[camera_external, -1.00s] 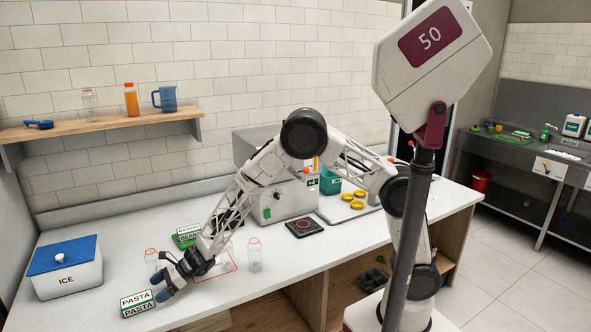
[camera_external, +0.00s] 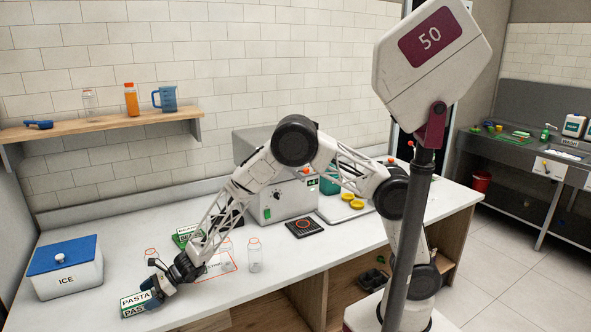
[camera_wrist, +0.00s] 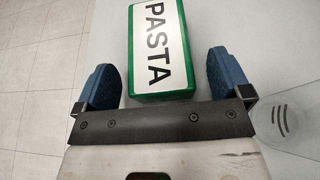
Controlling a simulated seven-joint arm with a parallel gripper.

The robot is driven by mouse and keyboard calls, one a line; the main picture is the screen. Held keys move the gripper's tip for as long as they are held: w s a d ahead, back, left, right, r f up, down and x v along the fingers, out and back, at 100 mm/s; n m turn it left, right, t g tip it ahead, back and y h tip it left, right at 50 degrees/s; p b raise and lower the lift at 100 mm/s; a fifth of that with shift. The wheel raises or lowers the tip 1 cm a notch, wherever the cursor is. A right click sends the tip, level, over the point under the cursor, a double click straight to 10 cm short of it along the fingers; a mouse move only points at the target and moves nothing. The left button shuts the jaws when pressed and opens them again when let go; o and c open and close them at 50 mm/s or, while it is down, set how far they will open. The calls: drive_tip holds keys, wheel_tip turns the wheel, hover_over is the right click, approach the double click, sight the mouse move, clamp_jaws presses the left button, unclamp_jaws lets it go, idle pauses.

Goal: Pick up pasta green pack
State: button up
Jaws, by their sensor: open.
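The green pasta pack (camera_external: 131,304) with a white PASTA label lies on the white counter near its front left edge. In the wrist view the pasta pack (camera_wrist: 158,50) lies between the two blue fingers, with its near end close to the dark palm bar. My gripper (camera_external: 150,295) is open, with its fingers on either side of the near part of the pack. In the wrist view my gripper (camera_wrist: 160,75) shows a gap between each finger and the pack. The external view partly hides the pack's right end behind the fingers.
A white ICE box (camera_external: 65,267) with a blue lid stands behind and left of the pack. Clear bottles with orange rims (camera_external: 254,255) stand to the right, and a green BEANS pack (camera_external: 187,236) lies behind. A clear container (camera_wrist: 288,120) shows right of my gripper.

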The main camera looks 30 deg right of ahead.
sight(146, 297)
drive_tip(key=shift+x, duration=0.8)
drive_tip(key=shift+c, duration=0.2)
drive_tip(key=c, duration=1.1)
drive_tip(key=shift+o, duration=0.2)
drive_tip(key=shift+r, duration=0.1)
drive_tip(key=shift+r, duration=1.35)
drive_tip(key=shift+s+d+r, duration=0.15)
drive_tip(key=shift+d+r, duration=0.1)
drive_tip(key=shift+r, duration=0.05)
drive_tip(key=s+d, duration=0.2)
drive_tip(key=d, duration=0.2)
drive_tip(key=s+d+r, duration=0.1)
drive_tip(key=s+d, duration=0.1)
drive_tip(key=d, duration=0.3)
drive_tip(key=s+d, duration=0.3)
drive_tip(key=d, duration=0.1)
drive_tip(key=shift+s+d+r, duration=0.1)
drive_tip(key=shift+d+r, duration=0.1)
drive_tip(key=shift+d, duration=0.2)
